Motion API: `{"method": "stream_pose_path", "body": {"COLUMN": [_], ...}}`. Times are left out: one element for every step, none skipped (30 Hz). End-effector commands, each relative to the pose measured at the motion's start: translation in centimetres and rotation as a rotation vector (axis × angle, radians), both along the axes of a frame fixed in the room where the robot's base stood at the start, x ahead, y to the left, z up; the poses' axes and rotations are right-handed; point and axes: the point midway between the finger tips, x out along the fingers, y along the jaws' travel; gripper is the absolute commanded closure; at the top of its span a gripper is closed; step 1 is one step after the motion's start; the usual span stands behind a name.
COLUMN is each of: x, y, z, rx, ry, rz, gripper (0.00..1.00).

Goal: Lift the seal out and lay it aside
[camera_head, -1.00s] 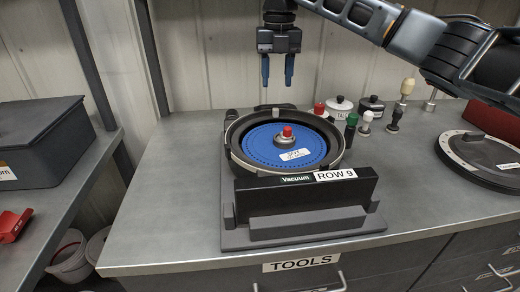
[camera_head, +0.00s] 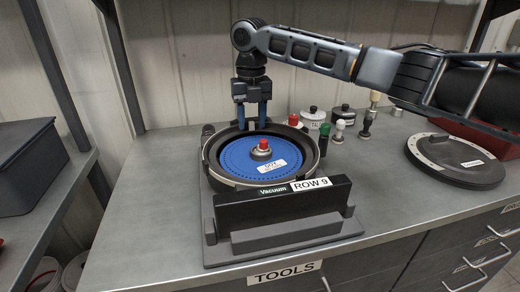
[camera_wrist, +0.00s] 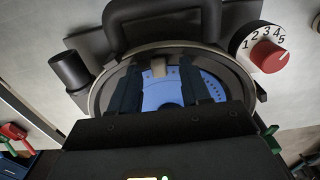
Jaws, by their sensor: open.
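The seed meter housing (camera_head: 211,168) is a round dark bowl on a grey base, and a blue disc (camera_head: 235,162) with a red-topped hub (camera_head: 263,145) lies in it. A black ring (camera_head: 309,160), which may be the seal, runs around the disc inside the rim. My gripper (camera_head: 252,122) is open and empty, pointing down at the far side of the housing. In the wrist view the blue disc (camera_wrist: 160,95) shows between the fingers, with a small tan-grey tab (camera_wrist: 158,67) between the fingertips. I cannot tell whether the fingers touch anything.
A black "Vacuum" block labelled ROW 9 (camera_head: 285,205) stands in front of the housing. A red dial (camera_wrist: 268,57) is beside its rim. Several knobbed tools and pots (camera_head: 339,132) and a dark round plate (camera_head: 455,160) stand to the right. The bench (camera_head: 150,195) at left is clear.

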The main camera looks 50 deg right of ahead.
Motion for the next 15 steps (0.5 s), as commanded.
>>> {"method": "stream_pose_path", "body": {"x": [0.00, 0.00, 0.01, 0.01, 0.01, 0.01, 0.01, 0.01, 0.01, 0.01, 0.01, 0.01, 0.01, 0.02, 0.02], "y": [0.00, 0.00, 0.01, 0.01, 0.01, 0.02, 0.02, 0.02, 0.02, 0.02, 0.02, 0.02, 0.02, 0.02, 0.02], "z": [0.00, 0.00, 0.00, 0.01, 0.01, 0.01, 0.02, 0.02, 0.02, 0.02, 0.03, 0.03, 0.03, 0.03, 0.03], "rx": [0.000, 0.000, 0.000, 0.000, 0.000, 0.000, 0.000, 0.000, 0.000, 0.000, 0.000, 0.000, 0.000, 0.000, 0.000], "ry": [0.000, 0.000, 0.000, 0.000, 0.000, 0.000, 0.000, 0.000, 0.000, 0.000, 0.000, 0.000, 0.000, 0.000, 0.000], "rz": [0.000, 0.000, 0.000, 0.000, 0.000, 0.000, 0.000, 0.000, 0.000, 0.000, 0.000, 0.000, 0.000, 0.000, 0.000], "gripper": [0.53, 0.53, 0.54, 0.57, 0.60, 0.64, 0.67, 0.69, 0.73, 0.76, 0.79, 0.83, 0.86, 0.89, 0.92]}}
